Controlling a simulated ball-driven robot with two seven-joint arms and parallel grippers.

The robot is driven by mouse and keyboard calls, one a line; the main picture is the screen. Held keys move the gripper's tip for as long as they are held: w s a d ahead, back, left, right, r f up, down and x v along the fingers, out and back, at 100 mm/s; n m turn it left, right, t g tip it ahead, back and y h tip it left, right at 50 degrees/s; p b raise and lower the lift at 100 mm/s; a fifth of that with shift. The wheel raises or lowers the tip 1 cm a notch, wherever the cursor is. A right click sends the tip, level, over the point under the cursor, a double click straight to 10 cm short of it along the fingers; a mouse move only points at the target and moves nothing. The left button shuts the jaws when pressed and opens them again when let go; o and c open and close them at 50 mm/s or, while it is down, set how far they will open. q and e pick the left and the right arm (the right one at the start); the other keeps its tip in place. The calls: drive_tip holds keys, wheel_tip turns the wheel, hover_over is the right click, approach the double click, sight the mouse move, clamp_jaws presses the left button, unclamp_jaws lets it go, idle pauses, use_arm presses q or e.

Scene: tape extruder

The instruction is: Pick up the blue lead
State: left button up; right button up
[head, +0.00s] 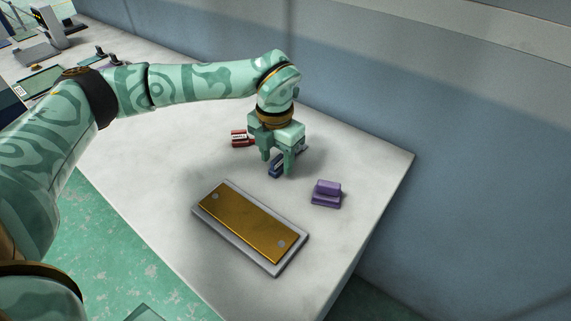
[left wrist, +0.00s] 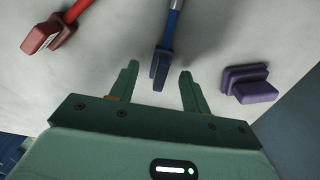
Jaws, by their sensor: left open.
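The blue lead (head: 275,170) lies on the white table, partly hidden under my left gripper (head: 278,165) in the head view. In the left wrist view the blue lead (left wrist: 161,68) has a dark blue block end and a bright blue rod running up out of the frame. Its block end lies between the two spread fingers of my left gripper (left wrist: 158,80) as seen from the wrist. The fingers are open, with a gap on each side of the block. My right gripper is not in view.
A red lead (head: 240,137) lies left of the blue one, and a purple block (head: 326,194) to its right. A grey tray with a brass plate (head: 245,222) lies in front. The table's right edge (head: 385,208) is near the purple block. A wall stands behind.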

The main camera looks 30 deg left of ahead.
use_arm(q)
drive_tip(key=shift+f, duration=0.65)
drive_tip(key=shift+r, duration=0.15)
clamp_jaws()
drive_tip(key=shift+r, duration=0.1)
